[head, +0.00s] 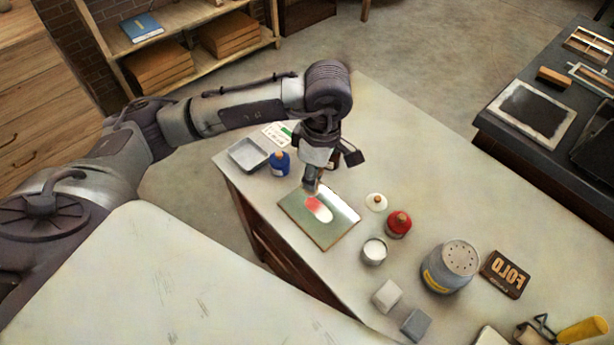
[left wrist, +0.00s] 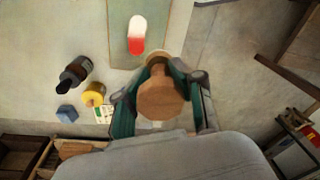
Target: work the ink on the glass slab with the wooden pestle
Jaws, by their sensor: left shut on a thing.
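The glass slab (head: 305,226) lies flat near the left edge of the pale table. A patch of ink (head: 318,208), part red and part white, sits on it; both slab (left wrist: 198,30) and ink (left wrist: 137,35) also show in the left wrist view. My left gripper (head: 312,180) is over the slab's far edge, close to the ink's red end. In the left wrist view its fingers are shut on the wooden pestle (left wrist: 160,98), whose round brown end faces the camera. I cannot tell whether the pestle's far end touches the glass. My right gripper is not in view.
A metal tray (head: 248,156) and a blue bottle (head: 279,164) stand left of the slab.

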